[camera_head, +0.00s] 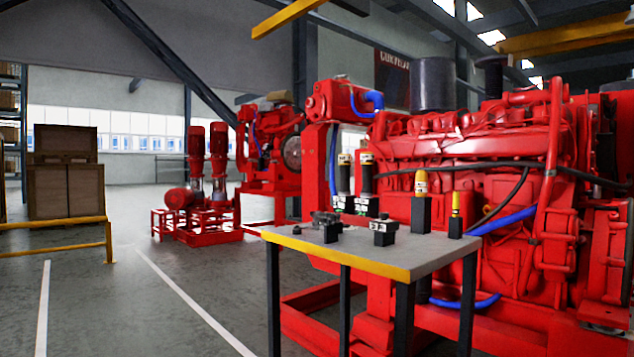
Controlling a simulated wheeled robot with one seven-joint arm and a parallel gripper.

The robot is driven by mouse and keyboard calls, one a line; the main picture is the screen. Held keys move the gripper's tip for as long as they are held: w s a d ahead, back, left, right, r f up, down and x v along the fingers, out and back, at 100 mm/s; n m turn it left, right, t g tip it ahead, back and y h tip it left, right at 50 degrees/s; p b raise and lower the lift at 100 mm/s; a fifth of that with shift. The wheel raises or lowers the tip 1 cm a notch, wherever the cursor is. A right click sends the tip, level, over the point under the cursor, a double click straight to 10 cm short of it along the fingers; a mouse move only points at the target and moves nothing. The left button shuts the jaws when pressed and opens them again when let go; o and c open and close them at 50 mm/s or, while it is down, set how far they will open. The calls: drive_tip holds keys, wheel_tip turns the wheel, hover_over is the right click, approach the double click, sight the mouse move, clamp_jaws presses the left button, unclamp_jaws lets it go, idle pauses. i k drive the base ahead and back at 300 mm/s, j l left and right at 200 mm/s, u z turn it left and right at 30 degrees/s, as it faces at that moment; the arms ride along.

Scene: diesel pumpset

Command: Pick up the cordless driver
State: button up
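A grey-topped work table (424,254) with a yellow front edge stands at centre right. Several small tools are on or just behind it. A dark, irregular tool (326,226) lies near its left end, and a small black block-like item (384,232) sits right of it. Two upright black items with yellow tops, a wider one (421,206) and a slimmer one (456,216), stand on the right half. Two dark upright cylinders (342,180) with pale markings stand at the back. I cannot tell which is the cordless driver. My gripper is not in view.
A large red diesel engine (470,150) rises close behind the table. A red pump set (205,215) stands farther back left. Wooden crates (65,190) stand behind a yellow rail (60,224) at far left. The floor left of the table is clear.

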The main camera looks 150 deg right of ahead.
sight(345, 160)
drive_tip(key=z, duration=5.3)
drive_tip(key=i+j, duration=0.1)
drive_tip(key=i, duration=0.5)
drive_tip(key=i+j+z, duration=0.1)
drive_tip(key=i, duration=0.5)
drive_tip(key=i+j, duration=0.2)
drive_tip(key=i, duration=0.4)
drive_tip(key=j+z, duration=0.2)
drive_tip(key=i+l+z, duration=0.15)
drive_tip(key=l, duration=0.2)
